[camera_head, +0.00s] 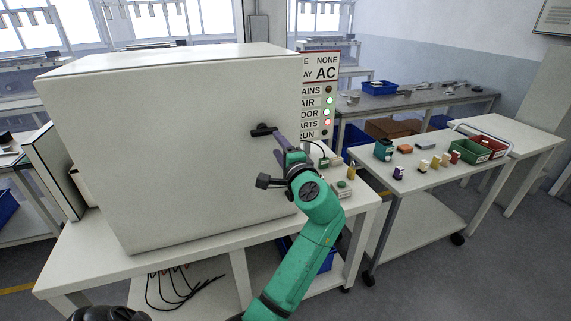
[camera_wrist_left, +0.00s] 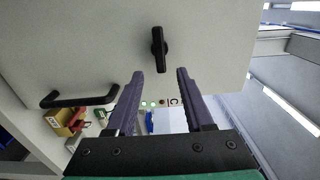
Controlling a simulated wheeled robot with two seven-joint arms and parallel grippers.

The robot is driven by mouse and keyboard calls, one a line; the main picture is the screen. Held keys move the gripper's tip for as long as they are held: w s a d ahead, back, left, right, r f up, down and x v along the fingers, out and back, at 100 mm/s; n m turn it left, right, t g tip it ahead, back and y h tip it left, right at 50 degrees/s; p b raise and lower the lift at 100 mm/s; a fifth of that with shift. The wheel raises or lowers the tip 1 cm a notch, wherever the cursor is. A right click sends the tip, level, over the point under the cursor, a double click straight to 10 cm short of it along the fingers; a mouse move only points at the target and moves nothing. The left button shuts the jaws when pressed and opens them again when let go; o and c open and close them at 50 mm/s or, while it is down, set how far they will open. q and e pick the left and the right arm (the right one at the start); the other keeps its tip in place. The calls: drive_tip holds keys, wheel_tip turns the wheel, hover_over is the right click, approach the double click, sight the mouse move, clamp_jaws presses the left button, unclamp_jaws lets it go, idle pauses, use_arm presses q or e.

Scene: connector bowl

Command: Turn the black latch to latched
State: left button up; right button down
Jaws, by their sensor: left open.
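The black latch (camera_head: 263,130) is on the front face of the large white cabinet (camera_head: 170,150), near its upper right. It lies roughly level in the head view. In the left wrist view the latch (camera_wrist_left: 159,49) shows lengthwise up the picture, just beyond the fingertips and between their lines. My left gripper (camera_head: 281,143) is right beside the latch, to its right and slightly lower. In the wrist view the left gripper (camera_wrist_left: 160,73) has its two purple-grey fingers spread apart with nothing between them. Contact with the latch is not visible. My right gripper is not in view.
A black bar handle (camera_wrist_left: 80,98) is on the cabinet face in the wrist view. A status board (camera_head: 317,100) with red and green lights stands behind the cabinet's right edge. A side table (camera_head: 425,190) at right holds small parts and a green bin (camera_head: 472,152).

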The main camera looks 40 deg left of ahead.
use_arm(q)
drive_tip(key=b+v, duration=0.1)
drive_tip(key=v, duration=0.5)
drive_tip(key=shift+d, duration=0.1)
drive_tip(key=w+d+f+m+h, duration=0.2)
drive_tip(key=w+d+f+h, duration=0.15)
drive_tip(key=f, duration=1.15)
drive_tip(key=w+d+f+m+h, duration=0.25)
drive_tip(key=f+h, duration=0.25)
drive_tip(key=f, duration=0.9)
drive_tip(key=s+f+g+h, duration=0.1)
drive_tip(key=s+f, duration=0.2)
drive_tip(key=f, duration=0.4)
drive_tip(key=s+f+g+h, duration=0.1)
drive_tip(key=s+f, duration=0.1)
drive_tip(key=f, duration=0.5)
drive_tip(key=s+d+f+n+g+h, duration=0.2)
drive_tip(key=s+f+n+g+h, duration=0.15)
drive_tip(key=s+f, duration=1.35)
drive_tip(key=s+a+f+n+g, duration=0.1)
drive_tip(key=s+f, duration=0.4)
drive_tip(key=s, duration=0.6)
drive_tip(key=s+a+f+n+g, duration=0.1)
drive_tip(key=s+f+n+g, duration=0.2)
drive_tip(key=s, duration=0.9)
drive_tip(key=shift+a+f+n+h, duration=0.4)
drive_tip(key=shift+f+n, duration=0.5)
drive_tip(key=shift+f, duration=0.1)
